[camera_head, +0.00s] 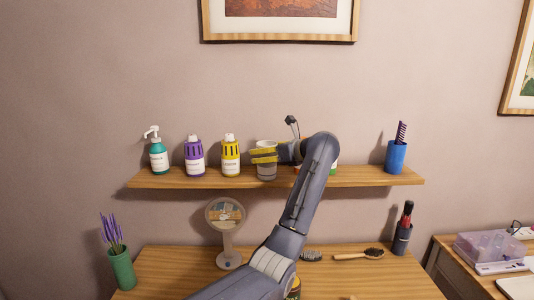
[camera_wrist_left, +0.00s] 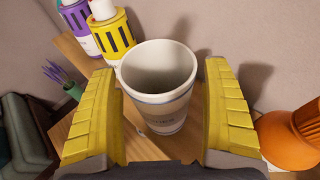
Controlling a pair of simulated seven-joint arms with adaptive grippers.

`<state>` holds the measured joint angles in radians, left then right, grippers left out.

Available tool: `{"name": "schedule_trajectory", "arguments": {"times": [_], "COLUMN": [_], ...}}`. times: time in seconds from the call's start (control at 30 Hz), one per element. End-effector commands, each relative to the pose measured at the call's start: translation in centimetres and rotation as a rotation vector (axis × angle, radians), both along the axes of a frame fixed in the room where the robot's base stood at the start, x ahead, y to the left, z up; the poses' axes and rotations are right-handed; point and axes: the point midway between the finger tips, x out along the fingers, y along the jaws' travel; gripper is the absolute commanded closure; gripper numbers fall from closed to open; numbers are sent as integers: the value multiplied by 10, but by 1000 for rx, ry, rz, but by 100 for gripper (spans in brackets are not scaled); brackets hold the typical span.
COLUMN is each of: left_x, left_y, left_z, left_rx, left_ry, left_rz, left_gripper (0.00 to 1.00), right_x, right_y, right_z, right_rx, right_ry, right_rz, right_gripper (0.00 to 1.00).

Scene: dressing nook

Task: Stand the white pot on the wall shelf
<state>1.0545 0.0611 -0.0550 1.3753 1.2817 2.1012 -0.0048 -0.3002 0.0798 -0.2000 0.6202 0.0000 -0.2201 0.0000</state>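The white pot (camera_head: 266,172) stands upright on the wall shelf (camera_head: 300,181), right of the yellow bottle. In the left wrist view the pot (camera_wrist_left: 160,85) is an empty, tapered white cup with a grey band, seen from above. My left gripper (camera_head: 264,154) has its yellow fingers around the pot's upper part. In the left wrist view the fingers stand on either side of the pot, with narrow gaps beside its body, so the gripper looks open. My right gripper is not in view.
A green pump bottle (camera_head: 158,156), a purple bottle (camera_head: 194,158) and a yellow bottle (camera_head: 230,158) stand left of the pot. A blue cup with a comb (camera_head: 396,157) stands at the shelf's right. An orange item (camera_wrist_left: 292,138) is close to the right finger. My arm hides part of the shelf.

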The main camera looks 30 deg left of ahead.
Motion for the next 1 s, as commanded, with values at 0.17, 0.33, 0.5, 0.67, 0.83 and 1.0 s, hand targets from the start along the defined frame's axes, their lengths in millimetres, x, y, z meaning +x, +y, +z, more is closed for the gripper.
{"name": "schedule_trajectory", "arguments": {"times": [0.17,0.33,0.5,0.67,0.83,1.0], "left_x": [0,-1,-5,-11,-17,-21], "left_y": [0,-7,-30,-57,-82,-100], "left_z": [0,4,11,20,28,34], "left_rx": [0,-1,-3,-2,-2,-1], "left_ry": [0,-1,-1,-2,-1,0], "left_rz": [0,-2,-4,-4,-3,-2], "left_gripper": [18,18,18,18,18,18], "right_x": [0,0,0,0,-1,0], "right_y": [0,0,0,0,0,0], "right_z": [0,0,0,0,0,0], "right_rx": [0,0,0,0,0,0], "right_ry": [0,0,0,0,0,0], "right_rz": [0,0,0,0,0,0], "right_gripper": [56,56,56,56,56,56]}}
